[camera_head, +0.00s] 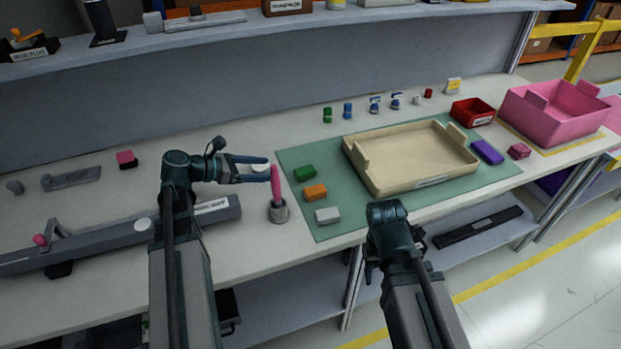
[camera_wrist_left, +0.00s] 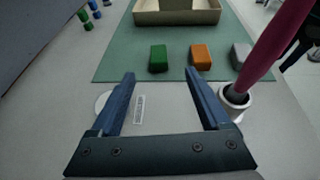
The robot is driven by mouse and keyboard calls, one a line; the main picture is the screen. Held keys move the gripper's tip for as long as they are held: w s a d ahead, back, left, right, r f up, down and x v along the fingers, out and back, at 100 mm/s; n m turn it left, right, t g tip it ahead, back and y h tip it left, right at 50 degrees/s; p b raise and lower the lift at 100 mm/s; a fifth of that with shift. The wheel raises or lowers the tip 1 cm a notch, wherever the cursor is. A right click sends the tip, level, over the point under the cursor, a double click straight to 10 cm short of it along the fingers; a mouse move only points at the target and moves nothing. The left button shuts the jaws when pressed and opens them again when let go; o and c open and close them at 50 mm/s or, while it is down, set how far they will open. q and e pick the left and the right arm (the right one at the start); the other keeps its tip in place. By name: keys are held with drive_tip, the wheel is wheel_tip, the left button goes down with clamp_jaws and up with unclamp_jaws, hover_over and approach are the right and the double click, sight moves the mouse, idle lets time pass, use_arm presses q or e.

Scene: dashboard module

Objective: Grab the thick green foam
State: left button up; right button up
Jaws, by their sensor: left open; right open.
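The thick green foam (camera_head: 304,173) is a small green block lying on the left part of the green mat (camera_head: 330,222). It also shows in the left wrist view (camera_wrist_left: 158,58), ahead of the jaws. My left gripper (camera_head: 269,169) is open and empty, a short way left of the green foam and apart from it.
An orange block (camera_head: 315,192) and a pale grey block (camera_head: 327,215) lie in front of the green foam. A pink stick (camera_head: 275,186) stands in a grey cup (camera_head: 278,211) close to my left gripper. A beige tray (camera_head: 410,190) is to the right.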

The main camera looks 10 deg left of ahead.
use_arm(q)
drive_tip(key=shift+w+d+f, duration=0.1)
drive_tip(key=shift+d+f, duration=0.05)
drive_tip(key=shift+f, duration=0.25)
drive_tip(key=b, duration=0.3)
approach(307, 169)
drive_tip(key=x, duration=0.4)
drive_tip(key=shift+f, duration=0.2)
drive_tip(key=shift+d, duration=0.3)
drive_tip(key=shift+f, duration=0.1)
drive_tip(key=b+x, duration=0.2)
drive_tip(key=x, duration=0.3)
drive_tip(key=shift+w, duration=0.25)
drive_tip(key=shift+c, duration=0.3)
clamp_jaws()
